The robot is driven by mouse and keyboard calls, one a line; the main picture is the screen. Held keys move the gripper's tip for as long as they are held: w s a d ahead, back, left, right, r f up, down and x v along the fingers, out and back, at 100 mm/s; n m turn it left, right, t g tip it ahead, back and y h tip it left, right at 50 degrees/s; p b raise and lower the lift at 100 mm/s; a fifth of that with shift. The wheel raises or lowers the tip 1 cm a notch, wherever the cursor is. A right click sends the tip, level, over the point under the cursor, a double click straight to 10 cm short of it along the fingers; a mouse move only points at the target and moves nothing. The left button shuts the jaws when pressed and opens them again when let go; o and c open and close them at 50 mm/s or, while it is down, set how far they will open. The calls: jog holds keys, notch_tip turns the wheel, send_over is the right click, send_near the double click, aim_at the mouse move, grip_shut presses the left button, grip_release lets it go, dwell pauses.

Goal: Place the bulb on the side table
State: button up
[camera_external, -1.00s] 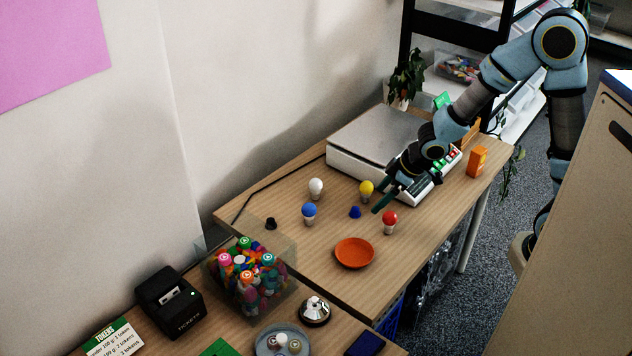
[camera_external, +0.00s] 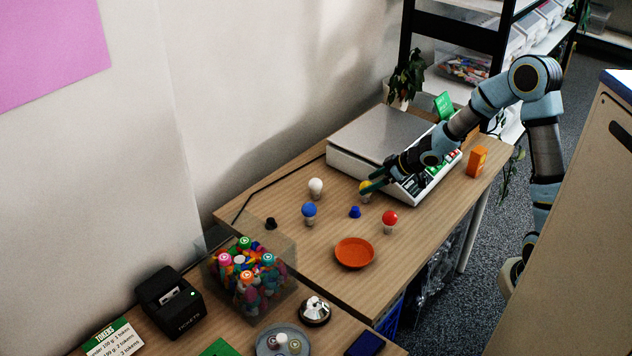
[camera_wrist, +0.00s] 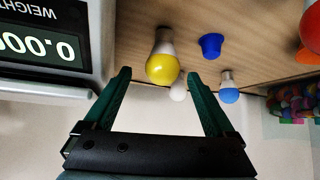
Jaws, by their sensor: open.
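Several bulbs stand upright on the wooden table (camera_external: 290,255): a white bulb (camera_external: 316,188), a blue bulb (camera_external: 309,213), a red bulb (camera_external: 389,221) and a yellow bulb (camera_external: 364,188). My gripper (camera_external: 370,184) is at the yellow bulb, partly hiding it in the external view. In the wrist view the yellow bulb (camera_wrist: 162,66) lies between the tips of my open green fingers, and my gripper (camera_wrist: 160,85) shows a gap on both sides of it. The blue bulb (camera_wrist: 229,90) is beyond the right finger. I cannot tell which table is the side table.
A scale (camera_external: 375,142) stands close beside my gripper; its display (camera_wrist: 40,45) fills the wrist view's left. A small blue cup (camera_external: 355,212) and an orange dish (camera_external: 354,252) are nearby. A clear box of colourful tokens (camera_external: 250,275) and a black printer (camera_external: 170,300) stand at the front.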

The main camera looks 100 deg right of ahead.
aim_at(358, 199)
jog(key=b+x, duration=0.1)
jog(key=x, duration=0.4)
jog(key=shift+w+f+b, duration=0.2)
jog(key=shift+f+b, duration=0.2)
jog(key=shift+a, duration=0.1)
jog(key=c, duration=1.1)
notch_tip(358, 199, up, 10)
jog(key=p, duration=0.5)
jog(key=shift+r, duration=0.15)
jog(key=shift+c, duration=0.2)
